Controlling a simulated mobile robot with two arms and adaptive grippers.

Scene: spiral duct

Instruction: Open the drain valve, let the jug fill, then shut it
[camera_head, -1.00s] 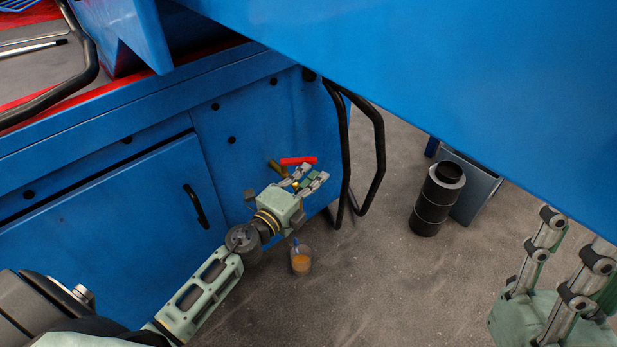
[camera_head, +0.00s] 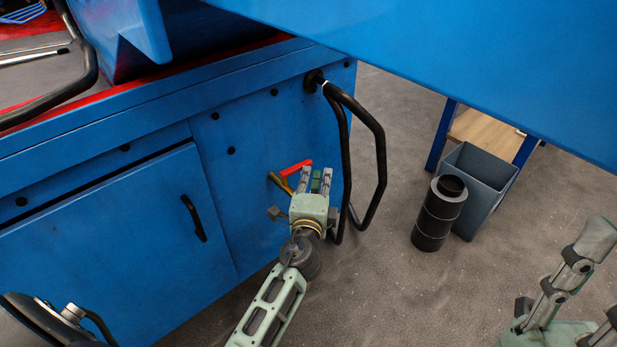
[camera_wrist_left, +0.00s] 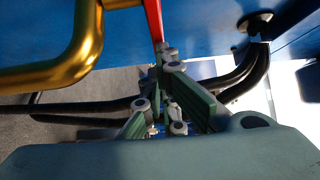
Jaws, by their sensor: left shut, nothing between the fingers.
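The drain valve is a brass pipe (camera_head: 281,185) on the blue cabinet front with a red lever (camera_head: 295,167) pointing right. In the left wrist view the brass pipe (camera_wrist_left: 75,62) bends at the left and the red lever (camera_wrist_left: 153,18) comes down from the top edge. My left gripper (camera_head: 317,178) is shut and empty, just right of the valve. Its fingertips appear right by the lever's end; I cannot tell if they touch. The jug is not visible in the head view, likely hidden behind my left arm. My right gripper (camera_head: 575,250) is at the lower right, fingers spread, partly cut off.
A black bent tube handle (camera_head: 375,150) stands out from the cabinet's corner, close right of my left gripper. A black canister (camera_head: 434,222) and a grey bin (camera_head: 487,170) stand on the floor further right. A large blue surface (camera_head: 480,60) covers the upper right.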

